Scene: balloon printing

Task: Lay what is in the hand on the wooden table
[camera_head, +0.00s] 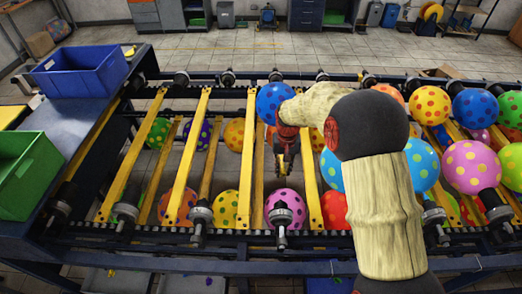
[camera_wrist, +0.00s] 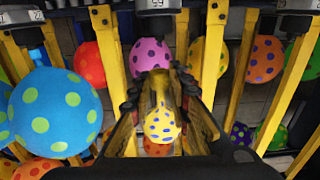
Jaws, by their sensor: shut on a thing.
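My gripper (camera_head: 286,165) points down over the yellow-barred conveyor rack, near the middle of the head view. In the wrist view my gripper (camera_wrist: 160,90) is shut on a small yellow balloon with blue spots (camera_wrist: 161,123). The balloon sits between the dark fingers, which hide part of it. I cannot make the held balloon out clearly in the head view.
The conveyor rack (camera_head: 183,165) with yellow bars fills the middle, with several spotted balloons among it. A large blue balloon with green spots (camera_wrist: 50,112) is left in the wrist view. A blue bin (camera_head: 80,72) and a green bin (camera_head: 28,172) stand at the left.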

